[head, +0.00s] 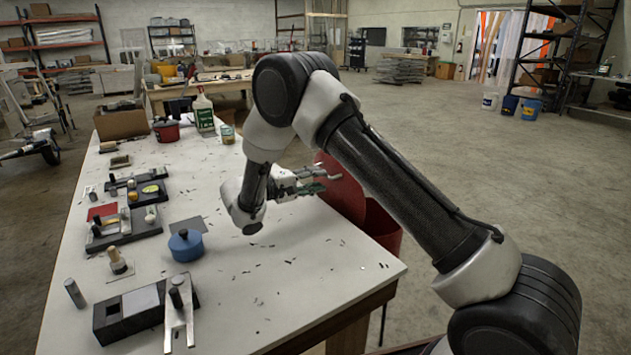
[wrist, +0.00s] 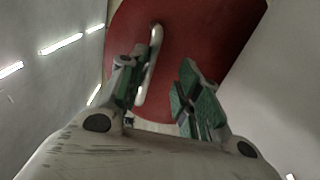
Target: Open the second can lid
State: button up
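A red can (head: 383,228) stands on the floor beyond the table's right edge, largely hidden by my arm and the table. Its red lid (head: 342,190) is tilted up steeply, and it also fills the upper middle of the wrist view (wrist: 205,30). My gripper (head: 328,182) is in front of the lid's face. In the wrist view the fingers (wrist: 160,78) are apart. A thin silver bar (wrist: 153,50), which looks like a handle, lies beside the left finger. I cannot tell whether they touch. No other red can with a lid is clear.
The white workbench (head: 240,285) runs along the left, with a blue pot (head: 186,245), tool blocks (head: 130,312) and small metal scraps. A red bucket (head: 166,130) and cardboard box (head: 121,122) stand at its far end. Open floor (head: 490,190) lies right.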

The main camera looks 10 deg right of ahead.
jog(key=v, duration=1.2)
jog(key=s+d+r+m+g+y, duration=0.1)
jog(key=s+d+r+g+y, duration=0.1)
jog(key=s+d+r, duration=0.4)
jog(key=s+d+r+m+g+y, duration=0.15)
jog(key=d+r, duration=0.25)
jog(key=d, duration=0.5)
jog(key=s+d+r+g+y, duration=0.3)
jog(key=d+r, duration=0.2)
jog(key=d, duration=0.2)
jog(key=s+d+t+y, duration=0.1)
jog(key=s+d+y, duration=0.1)
jog(key=s, duration=0.6)
jog(key=s+d+m+t+y, duration=0.1)
jog(key=s+y, duration=0.3)
jog(key=s, duration=0.5)
jog(key=s+d+r+t+y, duration=0.1)
jog(key=s+d+t+y, duration=0.2)
jog(key=s, duration=0.5)
jog(key=shift+s+d+y, duration=0.35)
jog(key=shift+s+d, duration=0.05)
jog(key=shift+d, duration=0.1)
